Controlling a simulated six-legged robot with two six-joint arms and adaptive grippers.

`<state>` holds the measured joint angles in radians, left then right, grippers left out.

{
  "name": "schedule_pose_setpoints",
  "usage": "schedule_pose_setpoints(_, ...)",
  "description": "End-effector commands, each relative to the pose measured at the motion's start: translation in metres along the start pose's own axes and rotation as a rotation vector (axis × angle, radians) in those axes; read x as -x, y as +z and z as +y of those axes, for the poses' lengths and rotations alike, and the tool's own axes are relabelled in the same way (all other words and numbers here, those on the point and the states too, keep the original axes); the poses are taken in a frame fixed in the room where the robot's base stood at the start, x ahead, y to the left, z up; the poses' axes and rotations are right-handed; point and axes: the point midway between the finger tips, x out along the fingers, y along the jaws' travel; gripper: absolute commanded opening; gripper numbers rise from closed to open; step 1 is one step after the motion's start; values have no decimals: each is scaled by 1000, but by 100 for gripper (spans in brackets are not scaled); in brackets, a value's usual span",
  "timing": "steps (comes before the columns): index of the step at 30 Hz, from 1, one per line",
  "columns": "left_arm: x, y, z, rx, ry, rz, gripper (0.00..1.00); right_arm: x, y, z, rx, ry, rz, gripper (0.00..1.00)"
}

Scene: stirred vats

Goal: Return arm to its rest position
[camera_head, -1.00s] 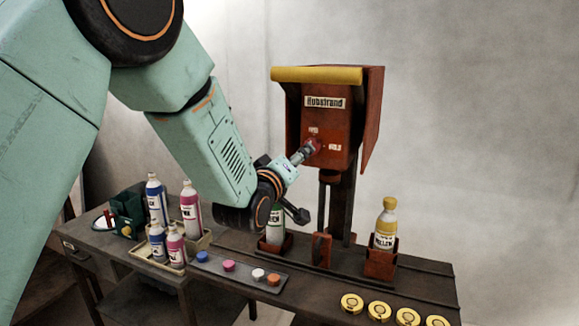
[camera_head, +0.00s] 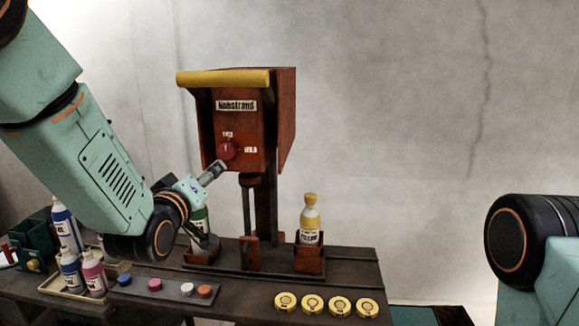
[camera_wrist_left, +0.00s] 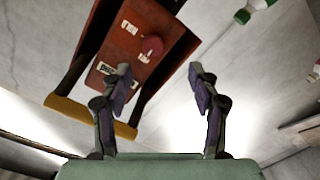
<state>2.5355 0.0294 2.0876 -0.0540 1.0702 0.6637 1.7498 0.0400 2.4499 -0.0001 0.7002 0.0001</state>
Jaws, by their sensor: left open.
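My left gripper (camera_head: 217,204) is open in front of the red machine (camera_head: 262,120), to the lower left of its round red knob (camera_head: 228,150). One finger ends just below the knob in the head view; the other hangs in front of a green bottle (camera_head: 199,215) and partly hides it. In the left wrist view my open gripper (camera_wrist_left: 159,68) has nothing between its fingers, and the knob (camera_wrist_left: 152,48) shows beyond them, apart from both. Part of my right arm (camera_head: 520,245) shows at the right edge; its gripper is out of view.
A yellow-capped bottle (camera_head: 310,222) stands in a red holder. Blue and pink bottles (camera_head: 93,270) stand in a tray at left. Colored caps (camera_head: 155,284) and several yellow discs (camera_head: 312,304) lie along the front. The wall right of the machine is clear.

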Motion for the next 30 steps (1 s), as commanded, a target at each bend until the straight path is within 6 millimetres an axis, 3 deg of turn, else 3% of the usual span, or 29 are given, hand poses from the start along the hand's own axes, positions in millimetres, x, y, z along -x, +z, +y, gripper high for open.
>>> schedule_pose_setpoints(3, 22, 50, -40, -188, -107, -153, 61, -5, 0, 0, 0, 0, 0, 40)
schedule_pose_setpoints(8, 58, 132, -104, -332, -212, -367, 61, -20, 0, 0, 0, 0, 0, 40)
schedule_pose_setpoints(14, 122, 224, -174, -447, -307, -635, 61, -40, 0, 0, 0, 0, 0, 40)
schedule_pose_setpoints(20, 204, 307, -236, -513, -380, -909, 61, -61, 0, 0, 0, 0, 0, 40)
schedule_pose_setpoints(24, 271, 358, -273, -526, -428, -1100, 61, -78, 0, 1, 0, 0, 0, 40)
schedule_pose_setpoints(30, 365, 415, -314, -493, -505, -1324, 61, -103, 0, 1, 0, 0, 0, 40)
